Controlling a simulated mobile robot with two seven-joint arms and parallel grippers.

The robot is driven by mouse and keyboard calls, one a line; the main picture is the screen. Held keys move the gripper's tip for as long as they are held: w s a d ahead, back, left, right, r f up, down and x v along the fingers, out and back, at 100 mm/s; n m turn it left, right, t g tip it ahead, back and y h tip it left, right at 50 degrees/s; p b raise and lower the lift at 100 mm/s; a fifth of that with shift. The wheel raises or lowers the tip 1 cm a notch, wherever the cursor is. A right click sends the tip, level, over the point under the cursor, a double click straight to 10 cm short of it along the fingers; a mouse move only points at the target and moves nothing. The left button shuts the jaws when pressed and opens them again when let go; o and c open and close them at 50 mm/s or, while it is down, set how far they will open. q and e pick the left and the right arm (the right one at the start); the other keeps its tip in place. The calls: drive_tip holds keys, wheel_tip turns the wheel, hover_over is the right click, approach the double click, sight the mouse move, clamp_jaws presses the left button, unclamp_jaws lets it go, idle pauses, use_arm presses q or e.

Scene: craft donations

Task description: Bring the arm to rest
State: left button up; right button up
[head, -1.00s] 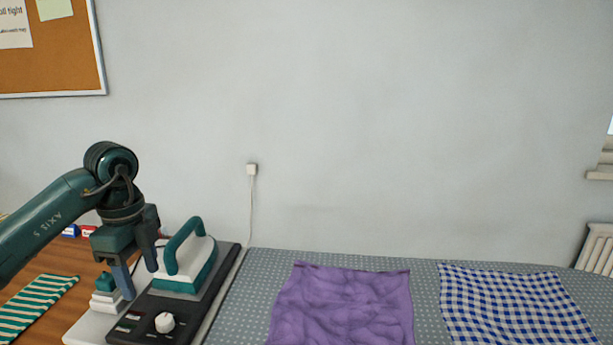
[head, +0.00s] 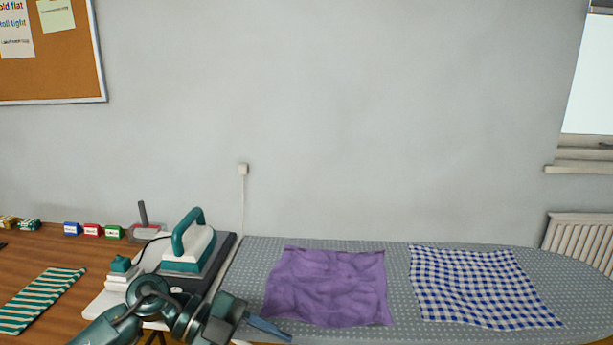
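My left arm comes in from the bottom left, folded low in front of the ironing station. My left gripper (head: 268,328) points right near the front edge of the ironing board, below the purple cloth. Its fingertips show edge-on, so I cannot tell whether it is open or shut. Nothing is visible in it. My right gripper is not in view.
The iron (head: 190,246) stands on its dark station. The purple cloth (head: 328,286) lies wrinkled on the dotted ironing board (head: 400,333), with a blue checked cloth (head: 482,287) to its right. A striped green cloth (head: 42,298) lies on the wooden table (head: 45,257).

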use_arm(q)
drive_tip(key=s+d+r+n+t+h, duration=0.2)
drive_tip(key=d+r+t+h, duration=0.15)
drive_tip(key=h, duration=0.35)
drive_tip(key=a+f+n+t+y+p, duration=0.1)
drive_tip(key=a+f+n+t+y, duration=0.3)
drive_tip(key=f+n+t+y, duration=0.45)
drive_tip(key=a+f+n+t+y+p, duration=0.1)
drive_tip(key=a+f+n+t+y, duration=0.45)
drive_tip(key=n, duration=0.55)
drive_tip(key=s+a+f+n+g+y, duration=0.2)
drive_tip(key=s+f+g, duration=0.2)
drive_tip(key=s+f, duration=0.6)
drive_tip(key=shift+s+f+g, duration=0.25)
drive_tip(key=shift+s+g, duration=0.1)
drive_tip(key=shift+s, duration=0.05)
